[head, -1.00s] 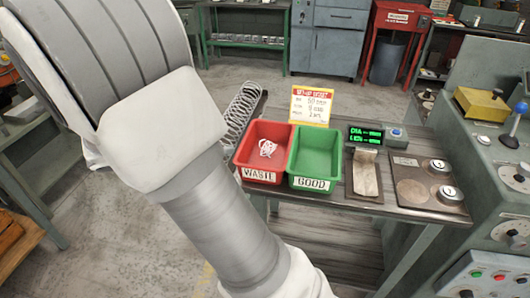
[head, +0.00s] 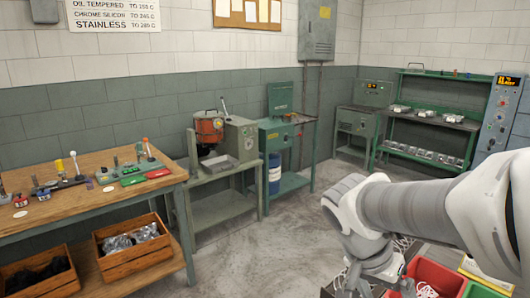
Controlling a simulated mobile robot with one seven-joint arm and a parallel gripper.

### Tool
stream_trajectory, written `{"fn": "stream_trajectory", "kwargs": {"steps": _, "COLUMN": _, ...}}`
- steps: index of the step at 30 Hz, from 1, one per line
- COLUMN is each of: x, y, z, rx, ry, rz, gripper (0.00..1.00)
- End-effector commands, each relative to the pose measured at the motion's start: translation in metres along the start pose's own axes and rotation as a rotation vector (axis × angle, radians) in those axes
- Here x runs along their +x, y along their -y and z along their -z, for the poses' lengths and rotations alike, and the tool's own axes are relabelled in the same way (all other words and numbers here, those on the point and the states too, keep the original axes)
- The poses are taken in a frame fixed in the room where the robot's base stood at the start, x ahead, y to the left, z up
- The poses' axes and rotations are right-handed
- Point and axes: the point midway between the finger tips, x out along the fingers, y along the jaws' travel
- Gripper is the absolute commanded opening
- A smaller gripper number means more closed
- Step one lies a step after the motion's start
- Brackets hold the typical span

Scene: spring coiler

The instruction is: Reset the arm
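My arm (head: 420,205) reaches in from the right edge of the head view, bends at a joint near the middle right and drops to a wrist (head: 378,262). The end of my arm is low in the picture, just left of the red bin. The fingers of my gripper are too hidden and small to make out, so I cannot tell whether they are open or shut, or hold anything.
The red bin (head: 445,276), with white wire inside, and the green bin (head: 482,291) are partly cut off at the bottom right. A wooden bench (head: 90,208) stands left, machines and a green shelf (head: 425,128) along the walls. The concrete floor (head: 270,265) between is clear.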

Motion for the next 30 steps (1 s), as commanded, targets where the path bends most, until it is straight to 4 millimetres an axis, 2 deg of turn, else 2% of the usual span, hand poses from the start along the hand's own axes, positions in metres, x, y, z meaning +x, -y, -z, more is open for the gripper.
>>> {"fn": "stream_trajectory", "kwargs": {"steps": 1, "x": -0.011, "y": -0.006, "z": -0.005, "rx": -0.047, "ry": 0.013, "rz": 0.056, "gripper": 0.91}}
{"fn": "stream_trajectory", "kwargs": {"steps": 7, "x": -0.043, "y": -0.016, "z": -0.031, "rx": -0.287, "ry": 0.008, "rz": 0.281, "gripper": 0.91}}
{"fn": "stream_trajectory", "kwargs": {"steps": 15, "x": -0.083, "y": -0.022, "z": -0.056, "rx": -0.565, "ry": -0.144, "rz": 0.514, "gripper": 0.91}}
{"fn": "stream_trajectory", "kwargs": {"steps": 21, "x": -0.095, "y": -0.022, "z": -0.064, "rx": -0.66, "ry": -0.226, "rz": 0.573, "gripper": 0.91}}
{"fn": "stream_trajectory", "kwargs": {"steps": 30, "x": -0.096, "y": -0.022, "z": -0.065, "rx": -0.675, "ry": -0.235, "rz": 0.578, "gripper": 0.91}}
